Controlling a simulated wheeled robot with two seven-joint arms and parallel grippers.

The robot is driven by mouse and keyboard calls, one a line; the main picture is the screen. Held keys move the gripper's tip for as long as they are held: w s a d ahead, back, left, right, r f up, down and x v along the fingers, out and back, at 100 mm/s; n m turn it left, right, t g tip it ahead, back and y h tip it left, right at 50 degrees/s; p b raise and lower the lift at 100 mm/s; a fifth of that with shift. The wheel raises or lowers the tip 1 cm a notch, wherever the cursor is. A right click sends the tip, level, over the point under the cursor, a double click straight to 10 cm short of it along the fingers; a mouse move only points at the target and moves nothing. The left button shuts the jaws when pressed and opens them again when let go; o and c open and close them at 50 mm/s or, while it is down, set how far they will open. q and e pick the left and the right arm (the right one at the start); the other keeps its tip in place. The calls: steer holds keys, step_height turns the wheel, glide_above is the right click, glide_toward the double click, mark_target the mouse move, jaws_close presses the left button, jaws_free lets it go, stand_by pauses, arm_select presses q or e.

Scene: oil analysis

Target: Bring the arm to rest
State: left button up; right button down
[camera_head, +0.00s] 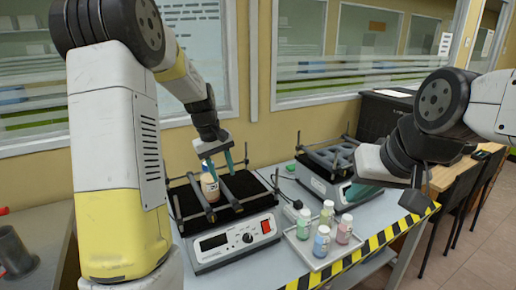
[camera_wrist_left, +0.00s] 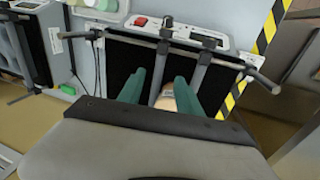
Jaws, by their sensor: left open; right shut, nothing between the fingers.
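My left gripper (camera_head: 217,163) is open above the left shaker (camera_head: 236,238), its two teal fingers apart. A bottle with orange-tan contents and a white cap (camera_head: 210,187) stands upright on the black shaker platform by the clamp bars. In the left wrist view, the bottle (camera_wrist_left: 166,98) shows between the open fingers (camera_wrist_left: 160,92), partly hidden by the gripper body; I cannot tell whether they touch it. My right gripper (camera_head: 360,191) is shut and empty, held at the right above the bench near the second shaker (camera_head: 325,184).
The bench's front edge has yellow-black tape (camera_head: 376,240). Upright rods and bars rise around the left shaker platform.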

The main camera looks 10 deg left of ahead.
arm_select(q)
steer(key=s+d+r+m+t, duration=0.2)
steer(key=s+d+r+m, duration=0.1)
steer(key=s+r, duration=0.8)
steer(key=s+d+r+m+t, duration=0.1)
steer(key=s+m, duration=0.3)
steer(key=s, duration=1)
steer(key=shift+s+d+t, duration=0.2)
steer(key=shift+s+t, duration=0.1)
steer(key=shift+t, duration=0.5)
